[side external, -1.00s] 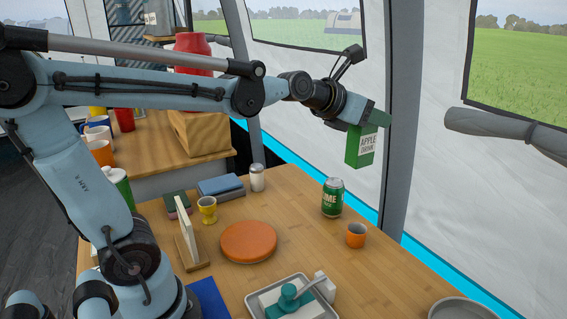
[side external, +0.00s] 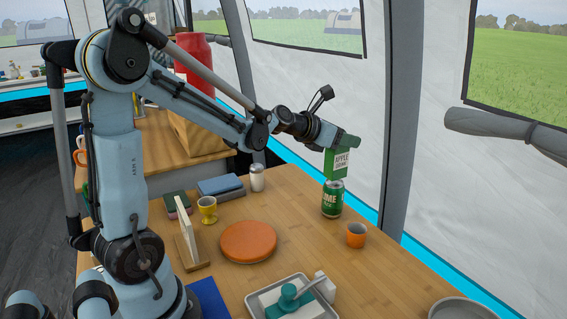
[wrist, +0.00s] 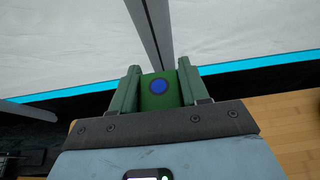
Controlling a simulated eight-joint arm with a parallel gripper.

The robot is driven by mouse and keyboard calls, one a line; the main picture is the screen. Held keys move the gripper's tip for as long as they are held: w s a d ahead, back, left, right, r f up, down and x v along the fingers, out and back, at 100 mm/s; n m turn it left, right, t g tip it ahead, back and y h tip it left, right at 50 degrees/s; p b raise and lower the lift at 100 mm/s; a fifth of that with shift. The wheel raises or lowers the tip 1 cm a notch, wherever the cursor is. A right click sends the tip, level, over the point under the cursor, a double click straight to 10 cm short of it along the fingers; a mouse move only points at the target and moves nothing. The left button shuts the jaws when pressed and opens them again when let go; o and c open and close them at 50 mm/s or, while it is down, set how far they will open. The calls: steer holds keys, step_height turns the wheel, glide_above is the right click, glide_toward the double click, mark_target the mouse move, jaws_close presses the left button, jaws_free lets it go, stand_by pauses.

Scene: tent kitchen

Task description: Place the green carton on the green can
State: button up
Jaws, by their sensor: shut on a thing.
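The green carton (side external: 338,162), labelled apple drink, is upright in my gripper (side external: 346,143). The green can (side external: 331,200) stands upright on the wooden table. The carton is directly above the can in the side view, and its bottom edge appears at the can's top; I cannot tell whether they touch. In the wrist view my gripper (wrist: 157,88) has its two green fingers on either side of the carton's top (wrist: 158,92), which has a blue cap. The can is hidden in the wrist view.
An orange cup (side external: 356,235) stands right of the can. An orange round board (side external: 248,242), a salt shaker (side external: 257,178) and a yellow egg cup (side external: 207,210) are to its left. A tray (side external: 262,300) with a teal-handled item is in front.

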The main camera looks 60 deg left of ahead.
steer(key=shift+f, duration=0.65)
steer(key=shift+f, duration=0.1)
steer(key=o, duration=1.2)
